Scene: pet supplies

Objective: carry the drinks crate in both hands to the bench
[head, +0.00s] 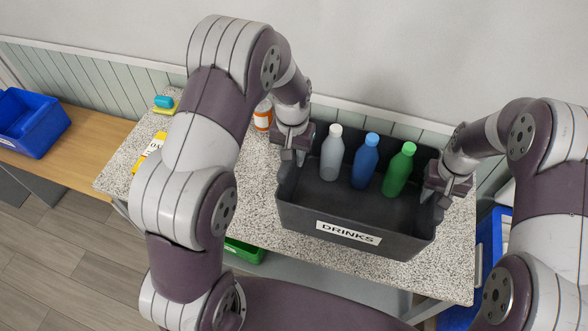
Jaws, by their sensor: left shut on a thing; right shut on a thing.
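The drinks crate (300,222) is a dark grey open box with a white "DRINKS" label on its front wall. It is over the speckled table; I cannot tell whether it rests on the top or hangs just above it. A grey bottle (330,155), a blue bottle (365,163) and a green bottle (399,172) stand upright in it. My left gripper (291,158) is shut on the crate's left wall. My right gripper (432,192) is shut on its right wall. A wooden bench (85,150) is at the far left, partly hidden by the speckled table.
The speckled table (255,190) carries an orange-and-white jar (263,115), a yellow item (149,153) and a blue-and-yellow sponge-like item (165,103). A blue bin (35,122) is on the bench's left part. A green container (245,250) is below the table. Another blue bin (490,255) stands at right.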

